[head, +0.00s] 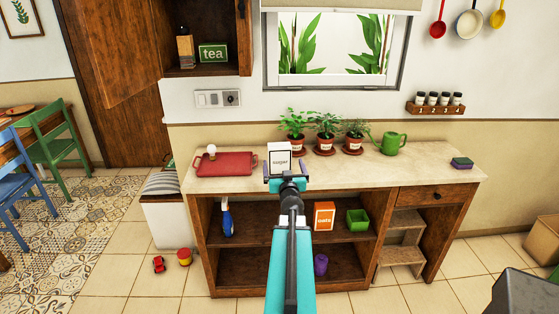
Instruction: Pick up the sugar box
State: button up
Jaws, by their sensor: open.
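The sugar box (279,157) is a white upright box with dark lettering, standing on the counter top (420,172) left of the potted plants. My gripper (284,172) is at the counter's front edge, right in front of the box. Its two fingers are apart, one towards each side of the box, and the box's lower part is hidden behind the gripper. I cannot tell whether the fingers touch the box or how far they reach along its sides.
A red tray (226,170) with a light bulb-like object lies close on the left. Several potted plants (326,146) and a green watering can (392,143) stand to the right. A sponge (462,163) lies far right. Shelves below hold an oats box (324,216) and a spray bottle (227,222).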

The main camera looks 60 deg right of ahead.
aim_at(280, 152)
jog(key=shift+w+d, duration=0.1)
jog(key=shift+p+x, duration=0.45)
jog(key=shift+x, duration=3.7)
jog(key=shift+p+x, duration=0.6)
jog(key=shift+x, duration=2.05)
jog(key=shift+f, duration=0.1)
jog(key=c, duration=2.1)
jog(key=shift+r, duration=0.2)
